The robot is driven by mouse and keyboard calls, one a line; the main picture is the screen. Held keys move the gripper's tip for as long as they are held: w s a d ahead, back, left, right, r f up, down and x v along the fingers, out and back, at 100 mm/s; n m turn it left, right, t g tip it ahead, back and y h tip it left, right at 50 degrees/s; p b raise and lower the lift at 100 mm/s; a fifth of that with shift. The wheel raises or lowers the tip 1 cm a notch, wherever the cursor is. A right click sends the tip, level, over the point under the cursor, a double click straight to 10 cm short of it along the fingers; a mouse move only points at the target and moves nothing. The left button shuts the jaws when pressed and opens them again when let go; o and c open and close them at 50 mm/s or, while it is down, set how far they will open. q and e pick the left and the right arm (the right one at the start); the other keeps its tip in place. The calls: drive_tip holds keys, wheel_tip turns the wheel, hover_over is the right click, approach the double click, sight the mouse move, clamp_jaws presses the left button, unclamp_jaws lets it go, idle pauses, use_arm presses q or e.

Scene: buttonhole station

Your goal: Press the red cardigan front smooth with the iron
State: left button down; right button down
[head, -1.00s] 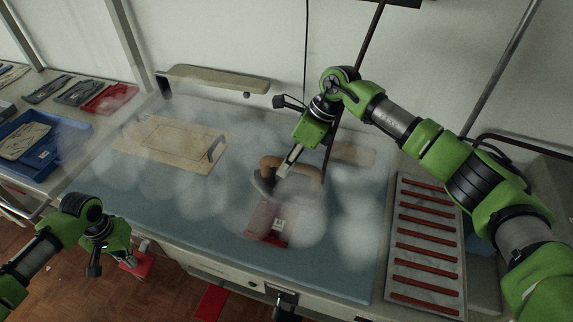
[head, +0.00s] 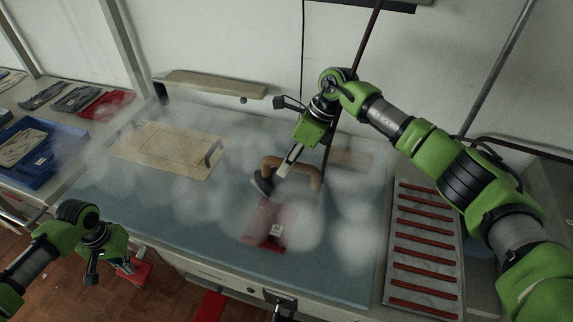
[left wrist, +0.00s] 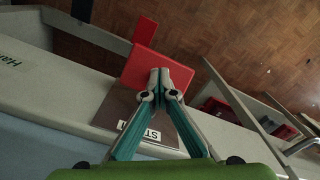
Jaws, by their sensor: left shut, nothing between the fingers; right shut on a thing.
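The red cardigan front (head: 264,222) lies on the blue-grey pressing table, with a small white label at its lower right. Steam blurs parts of it. The iron (head: 262,186), with a brown handle (head: 315,177), is at the cloth's far edge. My right gripper (head: 285,170) is shut on the iron's handle. Steam hides whether the iron's sole touches cloth or table. My left gripper (head: 92,268) is shut and empty off the table's front left edge. In the left wrist view its closed fingertips (left wrist: 160,78) are over a red pedal-like piece (left wrist: 152,70).
A pale wooden template board (head: 165,150) lies at the table's back left. A rack with red bars (head: 425,245) is on the right. A blue tray (head: 30,165) and a red tray (head: 108,104) are on the left bench. Steam covers much of the table.

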drive_tip(key=shift+w+r, duration=0.25)
drive_tip(key=shift+w, duration=0.2)
drive_tip(key=shift+w+d, duration=0.1)
drive_tip(key=shift+w, duration=0.25)
drive_tip(key=shift+w+d+f, duration=0.1)
drive_tip(key=shift+w+d, duration=0.1)
drive_tip(key=shift+w, duration=0.15)
idle(0.4)
wheel_tip(320, 180, up, 6)
idle(0.8)
